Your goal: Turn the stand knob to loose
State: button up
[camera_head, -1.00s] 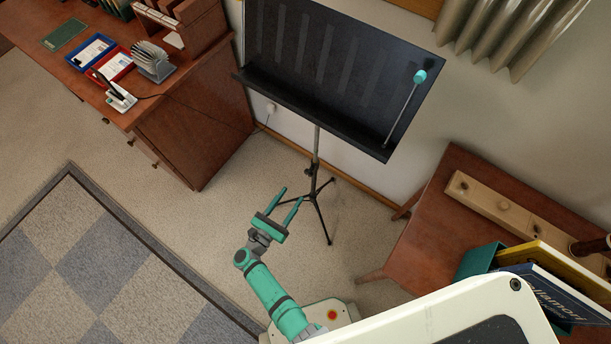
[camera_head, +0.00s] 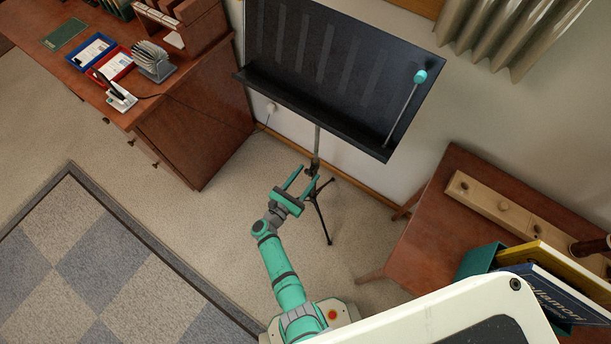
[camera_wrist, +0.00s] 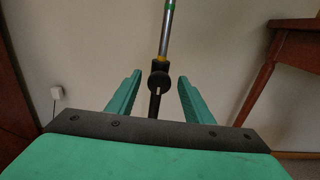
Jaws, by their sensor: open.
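The black music stand (camera_head: 340,75) stands upright against the wall, on a thin pole and tripod legs. Its stand knob (camera_wrist: 159,81) is a dark round knob with a white mark, on the pole below a yellow collar in the wrist view. In the head view the knob area (camera_head: 314,166) is small and its detail cannot be told. My gripper (camera_head: 304,174) is open, its two green fingers pointing at the pole. In the wrist view my gripper (camera_wrist: 157,88) has a finger on each side of the pole and knob. Contact with the knob is not visible.
A wooden desk (camera_head: 190,130) stands left of the stand. A wooden table (camera_head: 440,215) with books (camera_head: 540,285) is at the right. A teal-headed mallet (camera_head: 405,105) rests on the stand's desk. Carpet is clear around the tripod.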

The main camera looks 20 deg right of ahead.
jog(key=shift+w, duration=0.1)
jog(key=c, duration=1)
